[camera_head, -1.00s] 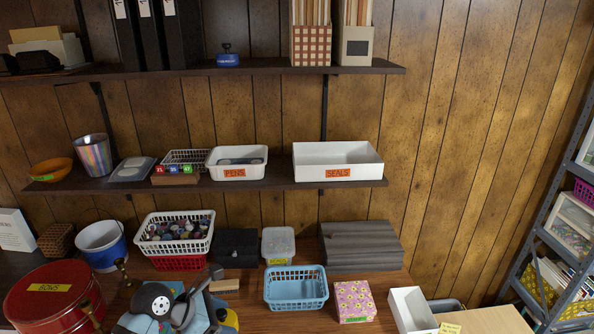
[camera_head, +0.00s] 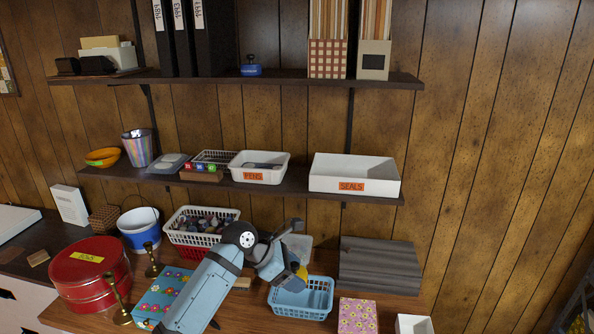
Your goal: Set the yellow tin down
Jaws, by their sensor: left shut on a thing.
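My left gripper (camera_head: 294,268) reaches in over the table, above the back left corner of the light-blue basket (camera_head: 302,306). It is shut on the yellow tin (camera_head: 303,272). Only a small yellow part of the tin shows beside the gripper; my own arm hides the rest. I cannot tell how high the tin is above the basket. My right gripper is not in view.
A clear container (camera_head: 299,243) stands behind my gripper, and a grey stack (camera_head: 380,266) to its right. A pink flowered box (camera_head: 357,316) is right of the basket. A red tin (camera_head: 90,272), brass candlesticks (camera_head: 118,300) and a blue flowered box (camera_head: 160,296) crowd the left.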

